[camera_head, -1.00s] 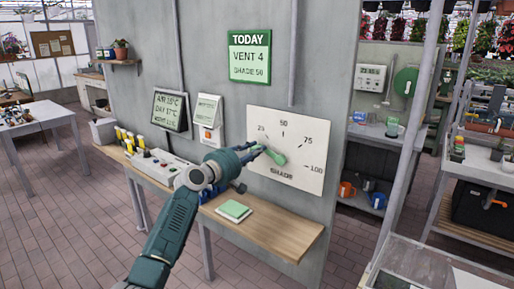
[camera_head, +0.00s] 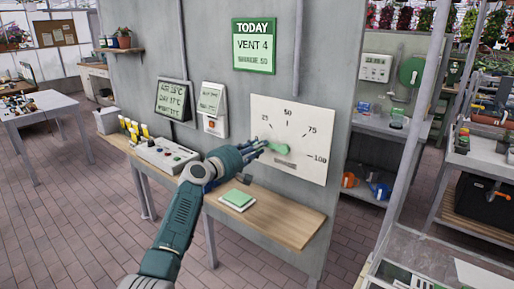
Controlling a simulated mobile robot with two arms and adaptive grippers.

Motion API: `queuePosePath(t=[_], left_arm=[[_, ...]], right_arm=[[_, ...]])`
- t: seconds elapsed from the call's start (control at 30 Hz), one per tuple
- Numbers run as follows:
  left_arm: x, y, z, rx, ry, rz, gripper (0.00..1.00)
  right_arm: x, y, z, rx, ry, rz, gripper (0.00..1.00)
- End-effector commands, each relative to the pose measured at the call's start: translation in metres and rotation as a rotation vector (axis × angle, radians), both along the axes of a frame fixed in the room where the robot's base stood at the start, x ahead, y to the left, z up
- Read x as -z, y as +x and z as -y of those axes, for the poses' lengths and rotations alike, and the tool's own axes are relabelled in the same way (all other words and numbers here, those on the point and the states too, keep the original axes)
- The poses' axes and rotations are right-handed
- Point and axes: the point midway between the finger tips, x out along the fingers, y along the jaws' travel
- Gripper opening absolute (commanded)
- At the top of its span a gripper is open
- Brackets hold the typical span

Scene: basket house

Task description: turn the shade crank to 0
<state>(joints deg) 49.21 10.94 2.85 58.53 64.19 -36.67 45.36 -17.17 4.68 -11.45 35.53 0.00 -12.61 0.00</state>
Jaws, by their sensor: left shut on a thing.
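The shade crank (camera_head: 280,149) is a green handle on a white dial plate (camera_head: 305,172) on the grey wall. The plate shows marks 25, 50, 75 and 100; the 0 mark is not visible, and my gripper covers the plate's left edge. My left gripper (camera_head: 261,146) comes in from the left and is shut on the crank's outer end. The crank lies nearly level, its held end pointing left from the hub, below the 25 mark. My right gripper is not in view.
A wooden wall shelf (camera_head: 275,220) runs below the dial, with a green-topped pad (camera_head: 237,199) and a control box (camera_head: 165,154) on it. A green sign (camera_head: 254,45) hangs above. A metal post (camera_head: 412,120) stands to the right.

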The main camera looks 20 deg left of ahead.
Motion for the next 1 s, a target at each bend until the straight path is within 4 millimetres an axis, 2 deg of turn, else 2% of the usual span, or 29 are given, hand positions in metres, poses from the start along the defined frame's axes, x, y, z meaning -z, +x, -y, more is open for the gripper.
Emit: queuePosePath(t=[0.03,0.13,0.17,0.23,0.53,0.67,0.77,1.0], left_arm=[[0.007,-0.001,0.001,0.003,0.002,-0.011,0.00],[0.007,-0.001,0.001,0.003,0.001,-0.011,0.00],[0.007,-0.001,0.001,0.003,0.001,-0.011,0.29],[0.006,-0.001,0.001,0.003,0.001,-0.010,0.42],[0.002,-0.001,0.000,0.002,0.000,-0.004,0.42],[0.003,-0.007,-0.003,0.001,0.002,-0.002,0.42],[0.003,-0.019,-0.008,0.001,0.002,-0.002,0.42],[0.001,-0.065,-0.027,-0.001,0.004,-0.003,0.42]], right_arm=[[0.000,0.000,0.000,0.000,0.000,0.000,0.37],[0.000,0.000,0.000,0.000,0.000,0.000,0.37],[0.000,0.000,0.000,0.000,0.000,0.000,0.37],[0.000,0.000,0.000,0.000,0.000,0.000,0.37],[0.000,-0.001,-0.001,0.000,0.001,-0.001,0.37],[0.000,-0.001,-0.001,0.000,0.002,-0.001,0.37],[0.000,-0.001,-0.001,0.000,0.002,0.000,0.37],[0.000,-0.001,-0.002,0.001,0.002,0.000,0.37]])
